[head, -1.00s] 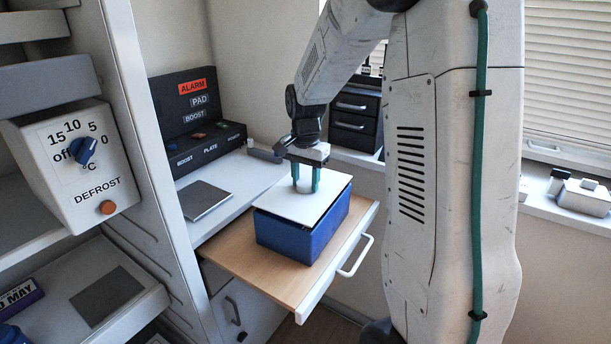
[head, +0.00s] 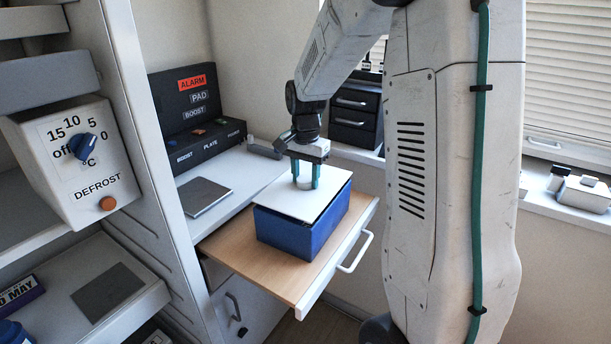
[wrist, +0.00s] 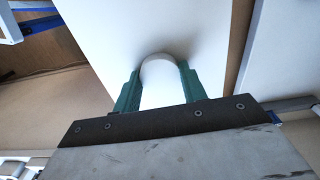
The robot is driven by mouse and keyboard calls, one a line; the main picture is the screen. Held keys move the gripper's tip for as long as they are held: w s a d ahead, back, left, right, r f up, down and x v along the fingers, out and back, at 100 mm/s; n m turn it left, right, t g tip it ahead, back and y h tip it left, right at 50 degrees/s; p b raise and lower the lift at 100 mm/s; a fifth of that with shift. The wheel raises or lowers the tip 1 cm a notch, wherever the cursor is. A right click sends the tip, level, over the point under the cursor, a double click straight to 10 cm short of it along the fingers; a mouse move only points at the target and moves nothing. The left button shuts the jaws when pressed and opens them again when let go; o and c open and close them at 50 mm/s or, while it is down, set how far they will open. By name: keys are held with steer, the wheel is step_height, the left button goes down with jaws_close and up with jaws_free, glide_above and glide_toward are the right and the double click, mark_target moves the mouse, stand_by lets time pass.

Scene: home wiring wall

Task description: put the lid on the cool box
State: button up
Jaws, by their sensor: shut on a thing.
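The cool box (head: 285,237) is a blue box standing on the pulled-out wooden board. Its lid (head: 285,198) is a flat white panel with a pale round knob. The lid lies level over the box top and covers its opening. I cannot tell whether it rests fully on the rim. My gripper (head: 305,180) points down with its green fingers on either side of the knob, shut on it. In the wrist view the knob (wrist: 160,80) sits between the green fingers, with the white lid (wrist: 150,25) beyond it.
The wooden board (head: 235,250) has a white front with a handle (head: 356,252). A grey plate (head: 204,196) lies on the white counter to the left. A black control panel (head: 195,115) stands behind it. A black drawer unit (head: 354,118) stands at the back.

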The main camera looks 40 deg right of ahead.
mark_target(305, 179)
steer(key=shift+f, duration=0.85)
steer(key=o, duration=1.1)
steer(key=shift+c, duration=0.2)
step_height(305, 179, up, 8)
steer(key=shift+f, duration=0.1)
